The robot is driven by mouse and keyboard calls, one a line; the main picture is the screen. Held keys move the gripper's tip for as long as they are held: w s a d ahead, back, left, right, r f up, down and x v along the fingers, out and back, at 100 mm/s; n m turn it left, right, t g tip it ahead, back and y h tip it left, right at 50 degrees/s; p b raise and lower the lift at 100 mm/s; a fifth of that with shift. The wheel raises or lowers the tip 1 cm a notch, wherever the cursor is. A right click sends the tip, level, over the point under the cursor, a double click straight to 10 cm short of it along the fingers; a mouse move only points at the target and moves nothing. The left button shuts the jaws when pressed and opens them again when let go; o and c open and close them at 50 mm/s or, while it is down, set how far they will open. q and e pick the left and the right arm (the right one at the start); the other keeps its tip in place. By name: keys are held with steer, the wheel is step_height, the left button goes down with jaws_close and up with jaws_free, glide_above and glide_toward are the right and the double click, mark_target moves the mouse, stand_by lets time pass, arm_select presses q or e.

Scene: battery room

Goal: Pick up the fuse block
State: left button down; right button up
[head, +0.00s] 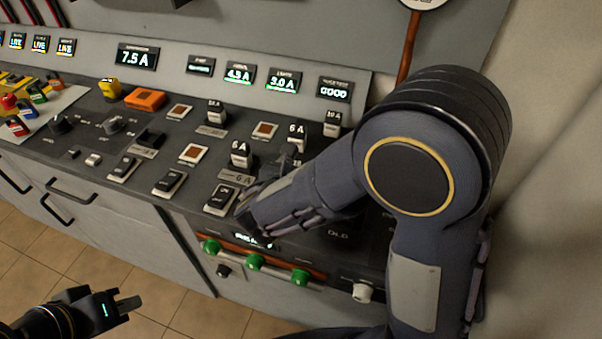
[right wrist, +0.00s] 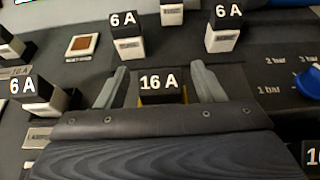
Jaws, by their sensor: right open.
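In the right wrist view, a black-topped fuse block marked 16 A (right wrist: 163,84) stands between the two grey fingers of my right gripper (right wrist: 159,87). The fingers are open, with a gap on each side of the block. Its lower part is hidden behind the gripper body. In the head view, my right gripper (head: 287,165) is over the panel, mostly hidden by its own arm. My left gripper (head: 122,304) is low at the left, away from the panel; I cannot tell its finger gap.
Similar white blocks with black tops marked 6 A (right wrist: 127,36) and 6 A (right wrist: 224,30) stand just behind. Another 6 A block (right wrist: 43,96) is to the left. A blue knob (right wrist: 308,82) is at the right. Green knobs (head: 255,262) line the panel's front face.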

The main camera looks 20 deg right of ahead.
steer(key=c, duration=1.2)
steer(key=shift+r, duration=0.15)
